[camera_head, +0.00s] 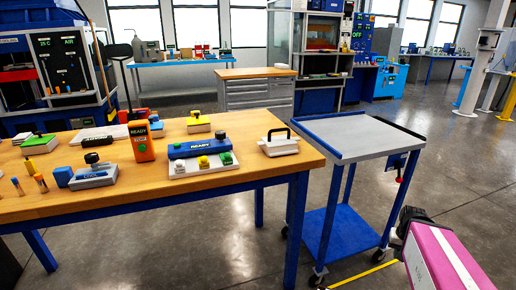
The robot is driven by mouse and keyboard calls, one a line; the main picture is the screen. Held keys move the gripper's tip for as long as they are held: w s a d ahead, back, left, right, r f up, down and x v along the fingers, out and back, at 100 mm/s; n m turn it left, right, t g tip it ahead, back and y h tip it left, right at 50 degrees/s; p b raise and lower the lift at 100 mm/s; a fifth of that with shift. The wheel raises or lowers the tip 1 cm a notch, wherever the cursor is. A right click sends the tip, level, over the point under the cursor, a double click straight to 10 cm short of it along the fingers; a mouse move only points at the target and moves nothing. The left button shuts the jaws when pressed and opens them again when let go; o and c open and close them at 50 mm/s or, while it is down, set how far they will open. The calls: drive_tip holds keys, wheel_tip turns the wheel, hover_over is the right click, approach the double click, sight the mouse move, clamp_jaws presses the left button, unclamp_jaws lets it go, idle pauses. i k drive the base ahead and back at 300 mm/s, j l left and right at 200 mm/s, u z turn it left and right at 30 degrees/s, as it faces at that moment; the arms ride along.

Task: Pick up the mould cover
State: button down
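A white block-like piece with a black arched handle on top, which looks like the mould cover (281,147), sits at the right end of the wooden-topped workbench (228,184). It rests flat near the bench's right edge, apart from the white panel to its left. A magenta and white part of my own arm shows at the bottom right, with a dark end. No gripper fingers can be made out, and nothing of mine touches the cover.
A blue-framed cart (358,137) with a grey top stands just right of the bench; its top is empty. Open floor lies right of the cart.

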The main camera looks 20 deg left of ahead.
sight(275, 146)
drive_tip(key=u, duration=1.4)
drive_tip(key=k+l, duration=0.1)
drive_tip(key=l, duration=0.3)
